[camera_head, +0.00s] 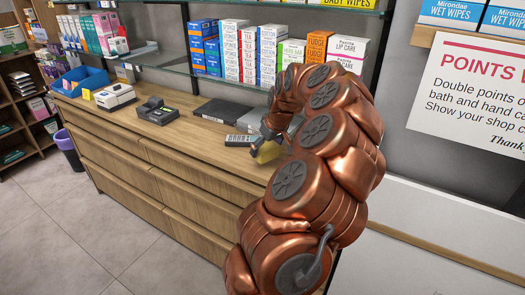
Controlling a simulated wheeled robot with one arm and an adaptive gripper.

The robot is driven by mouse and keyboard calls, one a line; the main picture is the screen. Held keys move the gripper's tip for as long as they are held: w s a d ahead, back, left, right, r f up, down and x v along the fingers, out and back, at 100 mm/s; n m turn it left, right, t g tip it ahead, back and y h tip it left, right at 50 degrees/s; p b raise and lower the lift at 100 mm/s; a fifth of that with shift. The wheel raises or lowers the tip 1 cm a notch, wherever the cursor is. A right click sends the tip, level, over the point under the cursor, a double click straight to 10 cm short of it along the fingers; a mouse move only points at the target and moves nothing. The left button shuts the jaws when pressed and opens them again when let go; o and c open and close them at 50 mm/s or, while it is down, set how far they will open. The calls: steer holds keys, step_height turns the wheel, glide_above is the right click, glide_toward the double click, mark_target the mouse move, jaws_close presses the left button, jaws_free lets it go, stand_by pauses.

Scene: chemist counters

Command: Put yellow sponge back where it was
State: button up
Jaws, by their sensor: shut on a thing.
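The yellow sponge (268,153) shows as a small yellow patch low over the right part of the wooden counter (225,160). My gripper (264,143) is shut on it, and its dark fingers hide part of the sponge. My copper arm reaches in from the lower right and hides the counter's right end. I cannot tell whether the sponge touches the counter top.
A keyboard (240,140) and a dark flat box (222,111) lie beside the gripper. A card terminal (157,111), a white device (116,96) and a blue bin (80,80) stand further left. Some counter front is bare.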

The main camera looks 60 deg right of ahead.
mark_target(271, 150)
steer(key=shift+w+d+f, duration=0.1)
steer(key=shift+w+d, duration=0.2)
steer(key=shift+w, duration=0.6)
steer(key=shift+f+p, duration=0.8)
steer(key=shift+f, duration=0.95)
steer(key=o, duration=0.8)
steer(key=shift+c, duration=0.2)
steer(key=b+v, duration=0.2)
steer(key=v, duration=0.8)
steer(key=shift+d+r, duration=0.1)
steer(key=shift+r, duration=0.2)
steer(key=shift+s+r, duration=0.3)
steer(key=shift+r, duration=0.35)
